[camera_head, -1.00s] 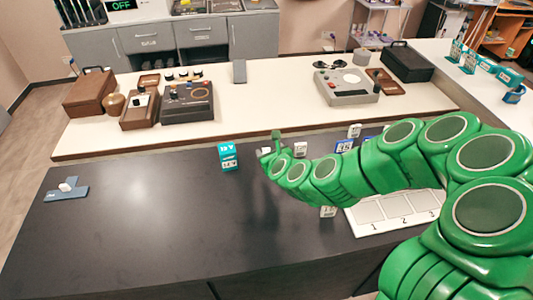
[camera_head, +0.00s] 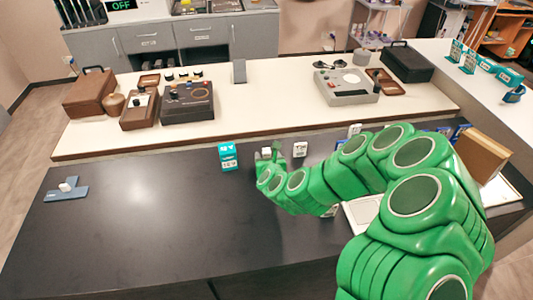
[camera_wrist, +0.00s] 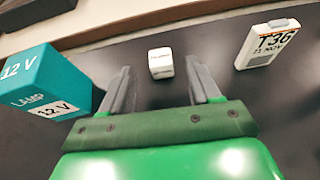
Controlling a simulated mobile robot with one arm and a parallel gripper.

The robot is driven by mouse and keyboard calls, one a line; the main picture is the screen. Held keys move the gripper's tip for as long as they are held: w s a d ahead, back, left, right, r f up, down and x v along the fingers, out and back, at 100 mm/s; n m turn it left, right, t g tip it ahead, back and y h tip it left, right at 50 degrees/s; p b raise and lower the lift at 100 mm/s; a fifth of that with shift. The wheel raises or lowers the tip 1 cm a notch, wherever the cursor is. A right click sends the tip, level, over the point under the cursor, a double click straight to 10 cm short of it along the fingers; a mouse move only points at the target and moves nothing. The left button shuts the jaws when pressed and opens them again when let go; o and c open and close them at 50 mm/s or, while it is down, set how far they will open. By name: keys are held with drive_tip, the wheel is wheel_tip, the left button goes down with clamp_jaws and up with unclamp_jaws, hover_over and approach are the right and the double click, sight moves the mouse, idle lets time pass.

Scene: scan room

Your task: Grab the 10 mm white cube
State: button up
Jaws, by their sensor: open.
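A small white cube (camera_wrist: 160,62) with tiny dark print on its near side sits on the dark counter in the wrist view. It also shows in the head view (camera_head: 266,152), beside my gripper's end. My gripper (camera_wrist: 159,70) is open and empty, its two grey fingers pointing at the cube. The cube appears in the gap between the fingertips, clear of both; whether it is inside or just beyond the tips I cannot tell. Another small white cube (camera_head: 66,187) rests on a blue T-shaped piece (camera_head: 72,194) at the far left.
A teal 12 V lamp box (camera_wrist: 42,85) stands close left of my fingers. A brown box (camera_head: 483,154) stands at the right of the counter. The counter's left part is mostly clear.

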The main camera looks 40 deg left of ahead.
sight(267, 152)
drive_tip(key=shift+x, duration=2.4)
drive_tip(key=c, duration=1)
drive_tip(key=shift+c, duration=0.2)
drive_tip(key=shift+r, duration=5)
